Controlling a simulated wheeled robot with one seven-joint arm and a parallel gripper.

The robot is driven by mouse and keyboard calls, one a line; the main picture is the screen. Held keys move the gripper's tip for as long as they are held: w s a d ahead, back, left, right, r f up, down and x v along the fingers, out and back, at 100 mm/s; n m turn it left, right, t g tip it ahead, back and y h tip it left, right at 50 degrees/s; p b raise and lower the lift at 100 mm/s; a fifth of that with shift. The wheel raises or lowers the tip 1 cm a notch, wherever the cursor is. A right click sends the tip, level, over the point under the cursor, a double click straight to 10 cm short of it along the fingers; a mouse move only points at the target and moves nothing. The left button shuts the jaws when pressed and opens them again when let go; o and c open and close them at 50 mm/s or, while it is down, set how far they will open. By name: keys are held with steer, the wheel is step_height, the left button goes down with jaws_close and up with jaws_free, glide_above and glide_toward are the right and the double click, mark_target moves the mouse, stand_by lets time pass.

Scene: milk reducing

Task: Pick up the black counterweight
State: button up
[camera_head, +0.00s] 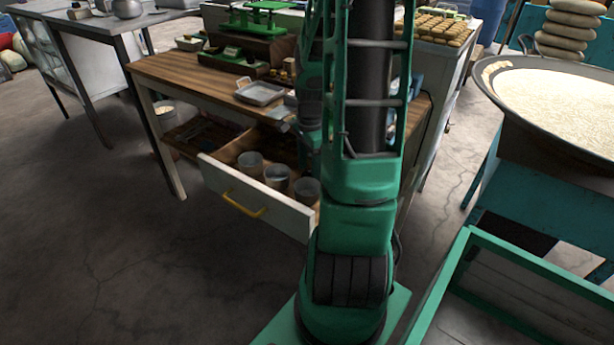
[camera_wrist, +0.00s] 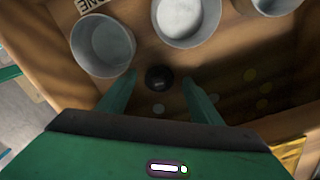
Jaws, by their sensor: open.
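In the wrist view, the black counterweight (camera_wrist: 159,77) is a small round dark object on the wooden drawer bottom. My gripper (camera_wrist: 160,84) is open, with one green finger to each side of the counterweight. The counterweight shows near the fingertips, in the gap between them; whether the fingers touch it I cannot tell. In the head view, my green arm reaches down over the open drawer and hides the counterweight and most of the gripper.
The open drawer (camera_head: 222,187) has a yellow handle and holds several metal cups (camera_head: 276,177). In the wrist view, a cup (camera_wrist: 103,46) and another cup (camera_wrist: 186,20) stand close beyond the counterweight. Small yellowish discs (camera_wrist: 250,75) lie to the right. The wooden table (camera_head: 178,72) stands above.

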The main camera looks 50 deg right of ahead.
steer(key=c, duration=1.3)
steer(key=shift+r, duration=0.15)
